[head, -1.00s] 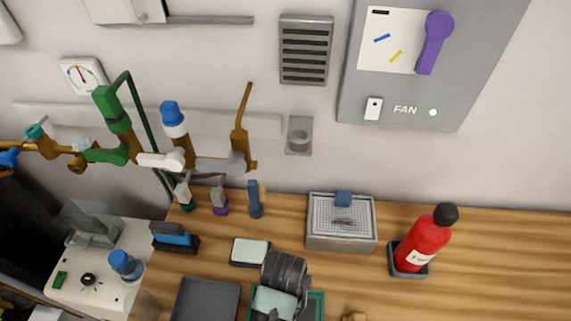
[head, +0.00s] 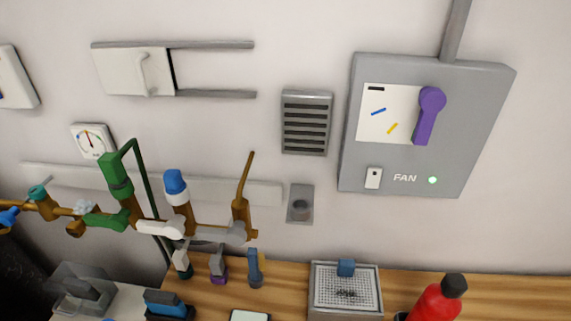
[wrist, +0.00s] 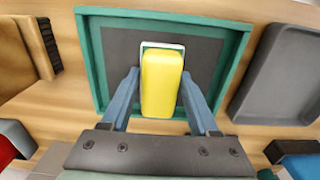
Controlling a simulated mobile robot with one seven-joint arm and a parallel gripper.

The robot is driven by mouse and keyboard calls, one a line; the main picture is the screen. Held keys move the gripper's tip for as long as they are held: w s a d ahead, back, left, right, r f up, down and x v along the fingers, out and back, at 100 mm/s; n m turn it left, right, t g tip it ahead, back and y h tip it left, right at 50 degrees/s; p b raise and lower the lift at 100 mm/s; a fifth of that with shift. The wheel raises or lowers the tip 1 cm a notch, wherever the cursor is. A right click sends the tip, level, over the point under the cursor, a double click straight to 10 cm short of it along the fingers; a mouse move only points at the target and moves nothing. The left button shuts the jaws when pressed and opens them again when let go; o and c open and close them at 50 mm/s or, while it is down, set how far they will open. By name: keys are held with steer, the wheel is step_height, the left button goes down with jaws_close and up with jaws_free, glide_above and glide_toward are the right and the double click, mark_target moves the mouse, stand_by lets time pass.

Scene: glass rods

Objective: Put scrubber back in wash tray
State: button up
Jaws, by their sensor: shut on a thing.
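In the wrist view, my gripper (wrist: 161,78) has its two blue fingers closed on the sides of a yellow block with a pale rim, which looks like the scrubber (wrist: 161,84). The scrubber is over a green-rimmed tray with a dark grey floor (wrist: 110,50), which looks like the wash tray. I cannot tell whether the scrubber touches the tray floor. In the head view now, my gripper, the scrubber and this tray are out of frame below.
A plain grey tray (wrist: 285,75) lies right of the green-rimmed tray. A brush-like wooden thing (wrist: 35,48) lies to its left. In the head view, a grey mesh-topped box (head: 345,290) and a red bottle (head: 437,300) stand on the wooden bench.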

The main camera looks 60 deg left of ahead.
steer(key=o, duration=1.2)
steer(key=shift+f, duration=0.1)
step_height(320, 180, up, 12)
steer(key=shift+r+p, duration=0.2)
steer(key=shift+p, duration=0.2)
